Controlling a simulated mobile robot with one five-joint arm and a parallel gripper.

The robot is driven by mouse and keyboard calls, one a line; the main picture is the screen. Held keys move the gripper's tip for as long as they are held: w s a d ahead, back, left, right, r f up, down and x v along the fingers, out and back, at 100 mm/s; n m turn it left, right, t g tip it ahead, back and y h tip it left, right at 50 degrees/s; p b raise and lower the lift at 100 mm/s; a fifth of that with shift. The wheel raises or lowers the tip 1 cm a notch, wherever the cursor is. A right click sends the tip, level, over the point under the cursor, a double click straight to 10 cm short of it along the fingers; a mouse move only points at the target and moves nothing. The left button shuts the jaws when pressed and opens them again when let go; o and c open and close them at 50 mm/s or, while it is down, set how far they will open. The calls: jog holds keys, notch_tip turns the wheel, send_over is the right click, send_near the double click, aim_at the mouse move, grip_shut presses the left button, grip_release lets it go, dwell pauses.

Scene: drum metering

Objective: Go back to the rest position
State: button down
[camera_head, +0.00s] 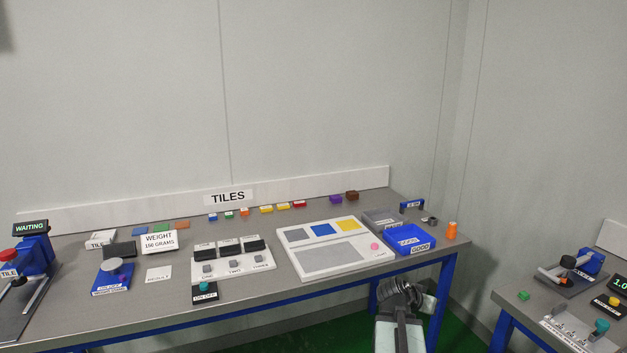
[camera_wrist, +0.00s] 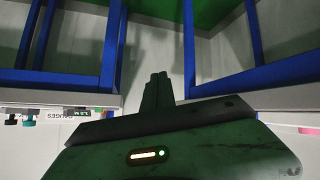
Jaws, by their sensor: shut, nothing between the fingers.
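My gripper (camera_head: 402,290) is in front of the tiles table's front edge, below the blue tray, at the right end of the table (camera_head: 110,328). It is apart from the table. Its fingers are together with nothing between them. In the wrist view my gripper (camera_wrist: 157,92) points toward blue table legs, a green floor and the pale wall, and it touches nothing that I can see there.
The table bears a white board (camera_head: 330,270), a blue tray (camera_head: 410,239), a grey tray (camera_head: 378,217) and an orange cylinder (camera_head: 451,230). A second table (camera_head: 512,298) stands at the right. Green floor (camera_head: 465,315) shows between the tables.

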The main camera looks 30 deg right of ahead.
jog(key=w+a+f+n+y, duration=0.2)
jog(key=w+a, duration=0.2)
jog(key=a, duration=0.5)
jog(key=w+a+f+n+t+y, duration=0.1)
jog(key=w+a+f+n+y, duration=0.2)
jog(key=a, duration=0.6)
jog(key=w+a+f+n+y, duration=0.15)
jog(key=w+a, duration=0.35)
jog(key=a, duration=0.5)
jog(key=s+a+f+n+g+y, duration=0.1)
jog(key=a+n+y, duration=0.15)
jog(key=a, duration=0.95)
jog(key=a+f+n+g+y, duration=0.15)
jog(key=a+n, duration=0.25)
jog(key=a, duration=0.8)
notch_tip(320, 180, up, 12)
jog(key=p, duration=1.2)
jog(key=shift+s+a+n, duration=0.3)
jog(key=shift+a+n, duration=0.1)
jog(key=shift+a, duration=0.05)
jog(key=shift+r+t, duration=0.1)
jog(key=shift+t, duration=0.15)
